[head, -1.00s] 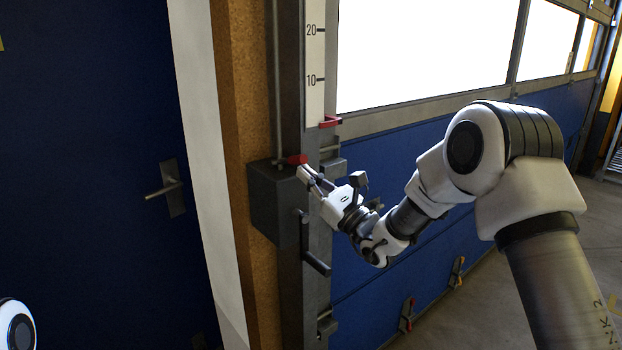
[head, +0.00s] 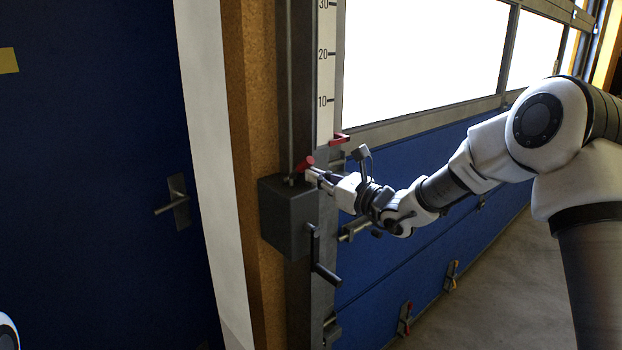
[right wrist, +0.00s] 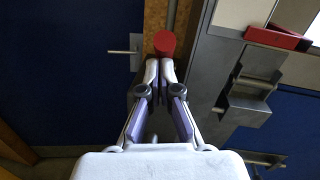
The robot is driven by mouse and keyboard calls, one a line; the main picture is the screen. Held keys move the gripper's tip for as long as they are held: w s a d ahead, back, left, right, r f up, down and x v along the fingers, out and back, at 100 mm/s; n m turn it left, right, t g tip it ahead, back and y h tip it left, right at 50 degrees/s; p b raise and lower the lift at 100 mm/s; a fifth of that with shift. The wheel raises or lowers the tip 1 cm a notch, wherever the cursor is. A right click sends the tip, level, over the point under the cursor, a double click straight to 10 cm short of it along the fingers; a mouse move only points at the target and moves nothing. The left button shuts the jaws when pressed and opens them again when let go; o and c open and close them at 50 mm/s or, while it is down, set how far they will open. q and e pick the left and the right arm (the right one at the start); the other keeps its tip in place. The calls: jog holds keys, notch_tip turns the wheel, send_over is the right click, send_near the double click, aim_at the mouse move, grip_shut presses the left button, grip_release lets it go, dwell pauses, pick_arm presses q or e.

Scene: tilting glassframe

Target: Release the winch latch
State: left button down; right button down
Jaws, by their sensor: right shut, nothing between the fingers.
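The winch is a dark grey box (head: 288,215) on the door post, with a crank handle (head: 325,274) hanging below its right side. The red-ended latch lever (head: 304,164) stands out from the box top, its red end tilted up and to the right. My right gripper (head: 311,174) is shut and empty, with its fingertips just below and right of the red end. In the right wrist view the red end (right wrist: 164,43) is directly beyond the closed fingertips (right wrist: 160,63); I cannot tell whether they touch. My left gripper is not in view.
A red pointer (head: 340,139) sits beside the white numbered scale (head: 326,60), just above my right gripper. A blue panelled door with windows (head: 420,55) runs to the right. A blue door with a lever handle (head: 175,201) is at left. Floor at lower right is clear.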

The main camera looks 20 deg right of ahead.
aim_at(314, 158)
jog(key=r+g, duration=0.1)
jog(key=w+r+g+h+p, duration=0.1)
jog(key=r+p, duration=0.1)
jog(key=shift+w+a+m+g, duration=0.15)
jog(key=shift+w+m+g, duration=0.15)
jog(key=shift+w+g, duration=0.1)
jog(key=shift+r, duration=0.2)
jog(key=shift+w+r, duration=0.15)
jog(key=shift+r, duration=0.05)
jog(key=shift+d+f, duration=0.1)
jog(key=shift+d, duration=0.15)
